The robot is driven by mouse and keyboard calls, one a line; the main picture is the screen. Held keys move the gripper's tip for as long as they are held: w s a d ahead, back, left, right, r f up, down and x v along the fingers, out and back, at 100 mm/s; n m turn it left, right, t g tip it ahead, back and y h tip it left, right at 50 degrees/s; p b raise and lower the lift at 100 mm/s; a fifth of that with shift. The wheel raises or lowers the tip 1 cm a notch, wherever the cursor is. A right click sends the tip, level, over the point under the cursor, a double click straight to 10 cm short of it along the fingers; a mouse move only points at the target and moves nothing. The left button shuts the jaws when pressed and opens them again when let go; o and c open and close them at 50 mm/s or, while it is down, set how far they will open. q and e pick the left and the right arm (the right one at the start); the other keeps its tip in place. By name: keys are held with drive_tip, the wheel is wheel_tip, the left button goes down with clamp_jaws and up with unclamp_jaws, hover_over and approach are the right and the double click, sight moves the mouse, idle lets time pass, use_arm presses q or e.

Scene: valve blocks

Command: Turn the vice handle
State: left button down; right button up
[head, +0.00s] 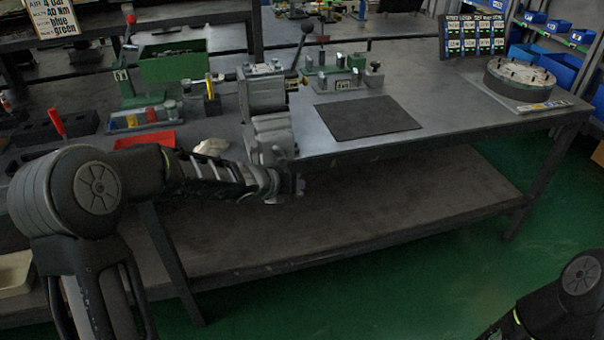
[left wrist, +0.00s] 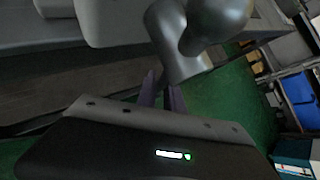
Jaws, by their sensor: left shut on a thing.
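The grey metal vice (head: 270,135) is mounted at the front edge of the workbench. My left arm reaches in from the left, and my left gripper (head: 297,186) is just below the vice front. In the left wrist view, the two narrow fingers of the gripper (left wrist: 163,92) are close together beside the rounded grey screw end (left wrist: 185,55) of the vice. The gripper is shut on the vice handle, which is mostly hidden by the gripper and the screw end. Only a link of my right arm shows at the lower right in the head view; its gripper is out of frame.
The workbench (head: 455,110) carries a dark mat (head: 367,117) right of the vice, a green fixture (head: 340,78) behind it, a green bin (head: 173,62) and a red tray (head: 146,140) to the left. A lower shelf (head: 400,200) lies beneath. Green floor is clear at the front right.

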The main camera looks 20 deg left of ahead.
use_arm(q)
drive_tip(key=shift+s+a+f+m+g+y+p, duration=0.15)
drive_tip(key=shift+s+a+m+g+y+p, duration=0.3)
drive_tip(key=shift+p, duration=0.55)
drive_tip(key=shift+s+a+f+m+g+y+p, duration=0.15)
drive_tip(key=shift+s+a+g+y+p, duration=0.15)
drive_tip(key=shift+a+g+y+p, duration=0.45)
drive_tip(key=c, duration=1.5)
unclamp_jaws()
